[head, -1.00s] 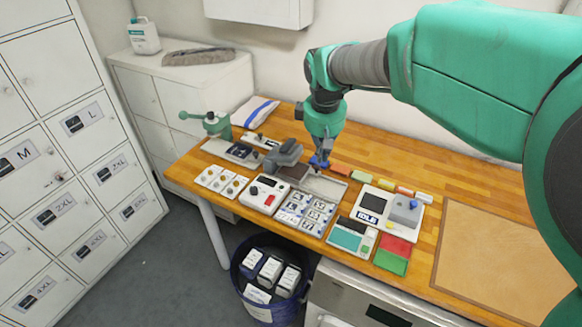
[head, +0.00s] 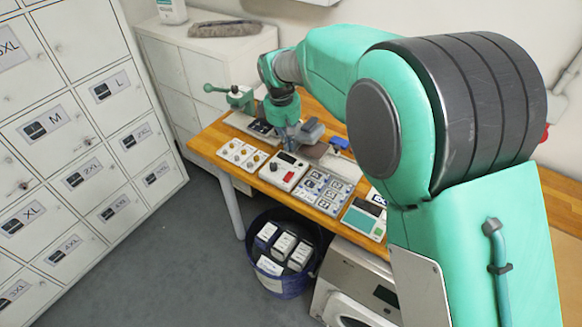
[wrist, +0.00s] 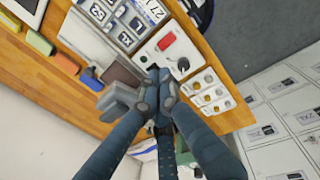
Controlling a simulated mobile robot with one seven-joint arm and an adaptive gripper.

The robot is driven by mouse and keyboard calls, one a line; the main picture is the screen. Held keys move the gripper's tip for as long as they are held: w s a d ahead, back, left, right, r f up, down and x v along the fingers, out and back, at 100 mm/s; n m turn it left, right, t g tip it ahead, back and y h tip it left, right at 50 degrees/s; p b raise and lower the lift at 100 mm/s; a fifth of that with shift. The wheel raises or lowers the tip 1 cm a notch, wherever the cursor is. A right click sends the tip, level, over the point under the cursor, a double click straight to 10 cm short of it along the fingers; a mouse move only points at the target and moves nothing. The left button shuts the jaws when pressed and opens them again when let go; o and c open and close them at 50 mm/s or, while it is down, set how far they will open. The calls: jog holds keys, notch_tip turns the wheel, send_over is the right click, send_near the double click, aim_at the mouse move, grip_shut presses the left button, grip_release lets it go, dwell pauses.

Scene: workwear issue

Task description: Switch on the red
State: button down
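A white control box (head: 272,178) on the bench carries a red switch (head: 289,177), a dark display and a black knob. In the wrist view the red switch (wrist: 166,42) sits on the box's pale top, beyond my fingertips, with the black knob (wrist: 183,64) to its lower right. I cannot tell which way the switch is set. My gripper (head: 293,138) is over the bench behind the box, by a grey-handled press (head: 311,130). In the wrist view my fingertips (wrist: 157,82) are together with nothing visible between them, apart from the switch.
A panel with several yellowish knobs (head: 240,154) lies left of the box, a numbered tile tray (head: 322,190) right of it. A green clamp (head: 238,97) stands behind. A blue block (head: 340,143) lies behind the tray. A bin (head: 282,250) stands below.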

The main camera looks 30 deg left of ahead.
aim_at(291, 173)
jog(key=shift+f, duration=0.1)
jog(key=f, duration=0.4)
jog(key=w+f+b, duration=0.1)
jog(key=f, duration=0.4)
jog(key=w+f+b, duration=0.1)
jog(key=f, duration=0.3)
jog(key=shift+f, duration=0.35)
dwell(0.3)
